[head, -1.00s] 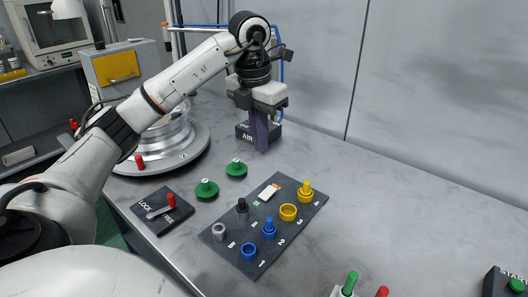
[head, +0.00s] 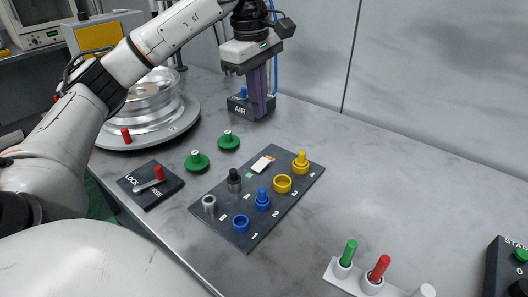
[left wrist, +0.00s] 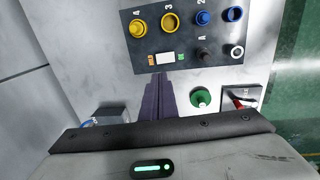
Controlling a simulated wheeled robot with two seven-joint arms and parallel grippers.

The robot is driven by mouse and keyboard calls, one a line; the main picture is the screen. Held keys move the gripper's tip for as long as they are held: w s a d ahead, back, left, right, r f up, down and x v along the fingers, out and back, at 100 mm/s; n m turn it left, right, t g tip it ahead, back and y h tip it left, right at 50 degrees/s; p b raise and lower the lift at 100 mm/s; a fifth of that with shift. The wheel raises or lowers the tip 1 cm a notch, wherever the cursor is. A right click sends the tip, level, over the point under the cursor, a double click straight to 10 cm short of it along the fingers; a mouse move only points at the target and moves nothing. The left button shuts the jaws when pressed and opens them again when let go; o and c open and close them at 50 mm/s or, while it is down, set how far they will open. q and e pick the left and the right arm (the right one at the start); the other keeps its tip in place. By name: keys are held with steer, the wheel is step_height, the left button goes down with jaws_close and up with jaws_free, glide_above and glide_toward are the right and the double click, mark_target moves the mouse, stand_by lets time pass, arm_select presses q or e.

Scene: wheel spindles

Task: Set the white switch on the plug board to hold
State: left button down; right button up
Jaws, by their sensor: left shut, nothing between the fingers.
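The dark plug board (head: 232,228) lies on the marble table with blue, yellow, grey and black plugs and sockets. The white switch (head: 262,164) sits at its far edge, beside a small green square. In the left wrist view the white switch (left wrist: 166,58) lies just beyond my fingertips, between an orange and a green mark. My left gripper (head: 262,112) is shut and empty, pointing down behind the board, near the AIR box. The closed purple fingers (left wrist: 156,98) also show in the left wrist view. My right gripper is out of view.
Two green knobs (head: 197,161) stand left of the board. A LOCK/FREE box (head: 150,185) with a red-tipped lever is at the left. A white rack (head: 345,276) with green and red pegs stands in front.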

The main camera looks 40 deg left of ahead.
arm_select(q)
glide_toward(264, 162)
steer(key=f, duration=0.3)
steer(key=w+f, duration=0.1)
steer(key=f, duration=0.2)
steer(key=shift+w+a+f, duration=0.1)
steer(key=shift+a+f, duration=0.05)
steer(key=shift+a, duration=0.05)
stand_by(0.4)
steer(key=shift+f, duration=0.2)
stand_by(0.3)
